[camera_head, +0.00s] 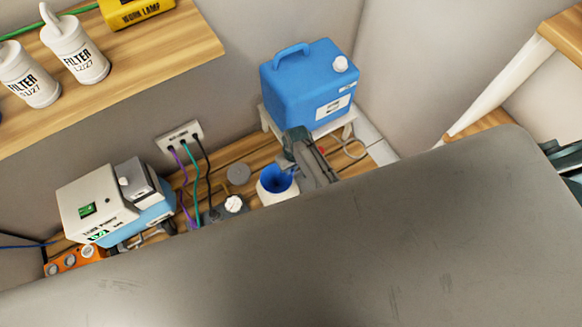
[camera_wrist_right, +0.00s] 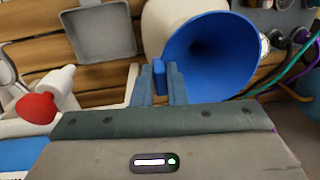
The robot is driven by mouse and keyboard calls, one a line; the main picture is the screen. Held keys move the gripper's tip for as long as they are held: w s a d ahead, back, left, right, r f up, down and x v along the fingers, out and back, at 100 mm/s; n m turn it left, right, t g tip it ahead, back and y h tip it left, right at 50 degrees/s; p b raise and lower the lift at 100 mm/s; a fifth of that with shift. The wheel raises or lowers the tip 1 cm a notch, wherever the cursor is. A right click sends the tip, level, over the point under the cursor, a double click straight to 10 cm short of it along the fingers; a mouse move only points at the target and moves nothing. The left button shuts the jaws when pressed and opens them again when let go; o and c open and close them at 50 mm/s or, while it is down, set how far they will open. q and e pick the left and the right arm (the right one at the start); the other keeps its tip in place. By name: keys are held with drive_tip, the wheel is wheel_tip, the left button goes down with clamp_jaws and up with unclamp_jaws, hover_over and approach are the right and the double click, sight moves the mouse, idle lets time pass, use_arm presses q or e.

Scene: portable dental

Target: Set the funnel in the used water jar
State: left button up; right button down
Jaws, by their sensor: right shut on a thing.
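The blue funnel (camera_head: 276,179) shows at the mouth of the white jar (camera_head: 277,197) in the head view, with its wide opening facing up. My right gripper (camera_head: 288,163) is at the funnel's rim. In the right wrist view the gripper (camera_wrist_right: 163,88) is shut on the small blue tab of the funnel (camera_wrist_right: 210,55). The white jar (camera_wrist_right: 158,25) shows partly behind the funnel there. The funnel hides the jar's mouth, so I cannot tell whether it rests on the jar or is held just above it. My left gripper is not in view.
A blue canister (camera_head: 305,85) stands on a small white stand behind my right gripper. A white-capped container (camera_head: 235,205) stands left of the jar, with cables from a wall socket (camera_head: 180,136) beyond. A large grey surface (camera_head: 330,250) blocks the lower view.

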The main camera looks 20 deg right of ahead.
drive_tip(key=c, duration=1.4)
unclamp_jaws()
drive_tip(key=shift+o, duration=0.2)
